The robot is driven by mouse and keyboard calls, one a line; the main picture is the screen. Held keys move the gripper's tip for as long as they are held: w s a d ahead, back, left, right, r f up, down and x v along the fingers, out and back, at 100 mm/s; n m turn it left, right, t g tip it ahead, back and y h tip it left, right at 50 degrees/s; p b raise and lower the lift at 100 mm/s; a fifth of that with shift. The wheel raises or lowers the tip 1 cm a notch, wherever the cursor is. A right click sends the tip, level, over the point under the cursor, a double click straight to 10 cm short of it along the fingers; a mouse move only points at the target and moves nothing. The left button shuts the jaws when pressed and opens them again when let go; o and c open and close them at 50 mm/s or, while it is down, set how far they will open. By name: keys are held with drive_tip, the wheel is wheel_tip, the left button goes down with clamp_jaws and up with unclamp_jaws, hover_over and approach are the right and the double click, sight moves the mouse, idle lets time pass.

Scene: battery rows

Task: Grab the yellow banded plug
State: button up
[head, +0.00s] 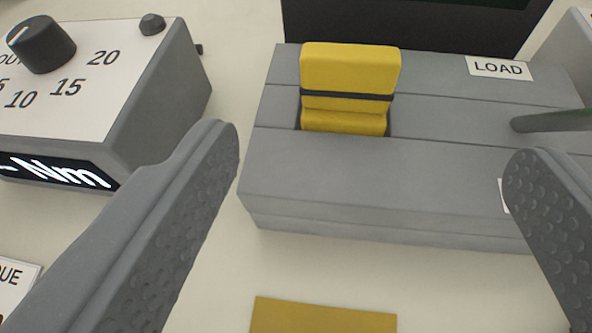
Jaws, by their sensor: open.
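The yellow plug (350,70) with a dark band around it sits upright in a slot of the grey block (370,185). My gripper (375,165) is open, with one textured finger at the left and one at the right of the picture. The plug lies beyond the fingertips, between them in the picture and nearer the left one. Nothing is held between the fingers. The plug's lower end is hidden in the slot.
A grey box (165,100) with a dial (40,44) stands at the left. A dark panel (410,22) stands behind. A flat mustard patch (322,316) lies in front.

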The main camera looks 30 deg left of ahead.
sight(349, 72)
drive_tip(key=x, duration=0.5)
drive_tip(key=b+x, duration=0.1)
drive_tip(key=x, duration=0.2)
drive_tip(key=shift+f, duration=0.3)
drive_tip(key=shift+w+a+f, duration=0.1)
drive_tip(key=shift+w+a, duration=0.15)
drive_tip(key=shift+w, duration=0.2)
drive_tip(key=shift+b+x, duration=0.8)
drive_tip(key=shift+x, duration=1.55)
drive_tip(key=shift+s+a, duration=0.1)
drive_tip(key=shift+a, duration=0.05)
drive_tip(key=c, duration=1.1)
